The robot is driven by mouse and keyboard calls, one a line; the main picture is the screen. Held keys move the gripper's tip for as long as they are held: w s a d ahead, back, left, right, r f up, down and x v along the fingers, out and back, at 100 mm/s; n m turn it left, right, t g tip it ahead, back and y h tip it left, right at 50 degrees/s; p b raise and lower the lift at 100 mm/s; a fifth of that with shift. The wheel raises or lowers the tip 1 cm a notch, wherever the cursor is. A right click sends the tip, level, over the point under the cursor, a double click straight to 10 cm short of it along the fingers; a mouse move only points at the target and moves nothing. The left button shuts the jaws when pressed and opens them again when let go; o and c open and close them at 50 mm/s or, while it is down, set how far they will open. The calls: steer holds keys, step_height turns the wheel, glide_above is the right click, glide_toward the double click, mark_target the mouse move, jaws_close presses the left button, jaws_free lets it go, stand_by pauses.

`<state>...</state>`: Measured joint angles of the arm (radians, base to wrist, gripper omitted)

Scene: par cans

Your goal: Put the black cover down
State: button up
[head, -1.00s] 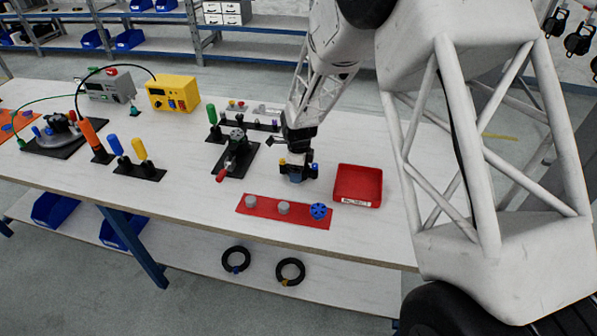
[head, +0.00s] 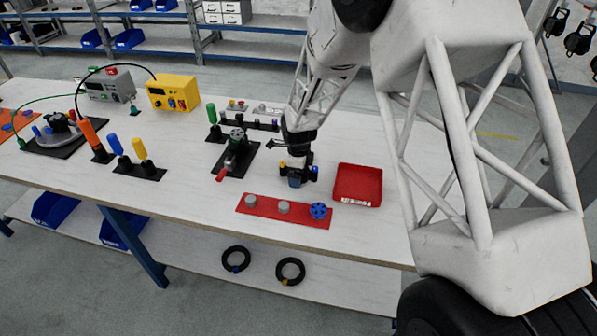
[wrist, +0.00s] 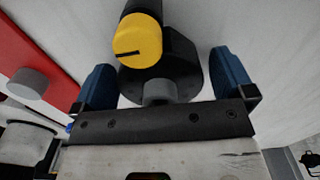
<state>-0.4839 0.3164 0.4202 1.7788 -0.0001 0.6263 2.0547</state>
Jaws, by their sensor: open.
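The black cover (wrist: 187,62) shows in the wrist view as a dark round piece with a broad flange. It has a yellow cylinder with a black slot on one side and a short grey stub near my gripper. It lies between the two blue fingers of my gripper (wrist: 165,82), with a visible gap to each finger. The pale surface beneath it looks like the table top, but I cannot tell exactly how it touches. In the head view my gripper (head: 298,172) is low over the table, and the cover cannot be made out clearly there.
A red plate (head: 266,208) with grey pegs and a blue knob (head: 319,210) lies in front of my gripper. A red tray (head: 358,184) is close on the right. A black fixture with a red-handled clamp (head: 233,160) stands on the left. Bare table (head: 195,195) lies further left.

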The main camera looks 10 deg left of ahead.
steer(key=shift+r, duration=0.1)
step_height(320, 180, up, 12)
stand_by(0.7)
steer(key=shift+r, duration=0.1)
stand_by(0.7)
